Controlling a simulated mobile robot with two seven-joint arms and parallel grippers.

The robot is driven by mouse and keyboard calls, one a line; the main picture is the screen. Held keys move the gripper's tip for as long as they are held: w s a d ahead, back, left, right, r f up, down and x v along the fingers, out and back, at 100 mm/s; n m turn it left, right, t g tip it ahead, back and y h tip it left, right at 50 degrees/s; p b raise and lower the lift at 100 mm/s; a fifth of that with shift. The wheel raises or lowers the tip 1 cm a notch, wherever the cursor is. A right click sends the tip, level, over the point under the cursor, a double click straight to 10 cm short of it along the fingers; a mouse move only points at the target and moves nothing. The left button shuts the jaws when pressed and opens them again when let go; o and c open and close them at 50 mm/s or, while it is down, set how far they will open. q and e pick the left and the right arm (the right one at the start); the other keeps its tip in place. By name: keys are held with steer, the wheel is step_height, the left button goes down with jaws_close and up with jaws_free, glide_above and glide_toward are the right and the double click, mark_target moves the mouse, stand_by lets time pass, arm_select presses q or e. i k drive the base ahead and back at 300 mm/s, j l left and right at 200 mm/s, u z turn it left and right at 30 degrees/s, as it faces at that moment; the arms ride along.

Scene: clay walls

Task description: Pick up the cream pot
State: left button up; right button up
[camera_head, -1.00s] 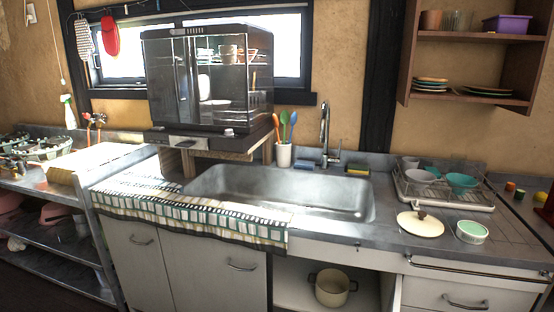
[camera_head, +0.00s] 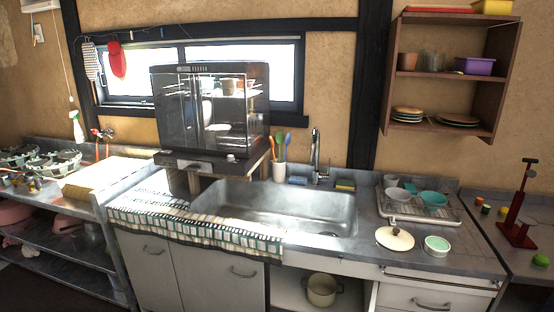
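The cream pot (camera_head: 321,290) stands upright in the open shelf space under the sink counter. It is round with dark side handles, and its top is open. A cream lid (camera_head: 394,238) with a brown knob lies on the counter above and to the right of it. Neither of my grippers shows in the head view.
The sink (camera_head: 290,207) is above the pot, with a striped cloth (camera_head: 190,225) hanging over the counter front at left. White cupboard doors (camera_head: 205,275) flank the open space on the left and drawers (camera_head: 430,298) on the right. A dish rack (camera_head: 418,206) and a small green-rimmed bowl (camera_head: 436,246) are on the counter.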

mark_target(321, 287)
steer(key=i+l, duration=0.1)
steer(key=l, duration=1.35)
